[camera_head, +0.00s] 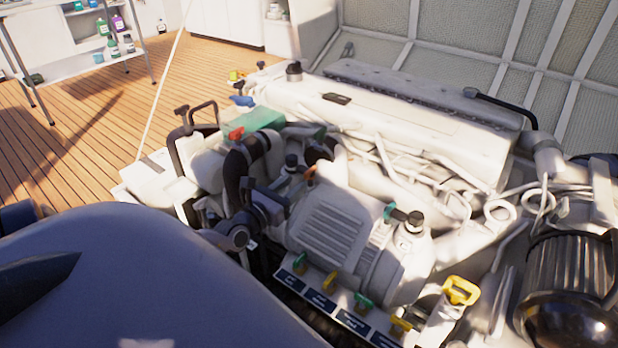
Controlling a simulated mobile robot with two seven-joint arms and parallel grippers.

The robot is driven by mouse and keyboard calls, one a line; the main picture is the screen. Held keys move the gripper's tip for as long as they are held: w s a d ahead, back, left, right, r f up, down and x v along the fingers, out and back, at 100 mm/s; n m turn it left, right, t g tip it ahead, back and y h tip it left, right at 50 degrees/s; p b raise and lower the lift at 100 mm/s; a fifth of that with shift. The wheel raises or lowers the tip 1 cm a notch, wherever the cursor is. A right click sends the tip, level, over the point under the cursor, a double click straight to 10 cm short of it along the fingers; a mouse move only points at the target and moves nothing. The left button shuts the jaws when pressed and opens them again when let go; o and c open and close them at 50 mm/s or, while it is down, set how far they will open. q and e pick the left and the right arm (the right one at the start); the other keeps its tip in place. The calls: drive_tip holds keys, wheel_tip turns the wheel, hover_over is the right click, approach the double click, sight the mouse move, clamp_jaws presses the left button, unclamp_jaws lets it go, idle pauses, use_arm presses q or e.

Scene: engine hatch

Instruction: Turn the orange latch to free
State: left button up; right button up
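A small orange latch (310,174) sits on the engine near the middle of the picture, beside black hose ends and just beyond my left gripper. Its exact turn position is too small to tell. My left gripper (281,188) is dark grey and reaches in from the lower left, low over the engine. Its fingers appear apart, with nothing seen between them, and point toward the latch. I cannot tell whether they touch it. My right gripper is not in view.
A black hose (236,170) and a red cap (236,133) stand close behind the gripper. Several green and yellow handles line a labelled panel (322,301) in front. A yellow handle (460,291) and a dark ribbed cylinder (568,270) are at the right.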

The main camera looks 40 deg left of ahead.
sight(305, 176)
use_arm(q)
drive_tip(key=w, duration=0.1)
drive_tip(key=w+b, duration=0.1)
drive_tip(key=w, duration=0.1)
drive_tip(key=w+b, duration=0.1)
drive_tip(key=w, duration=0.1)
drive_tip(key=shift+a+f, duration=0.1)
drive_tip(key=shift+a, duration=0.15)
drive_tip(key=shift+w, duration=0.75)
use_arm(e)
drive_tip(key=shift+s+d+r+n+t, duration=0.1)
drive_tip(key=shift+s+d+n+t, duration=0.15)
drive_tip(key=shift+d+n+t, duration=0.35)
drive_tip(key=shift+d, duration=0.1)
use_arm(q)
clamp_jaws()
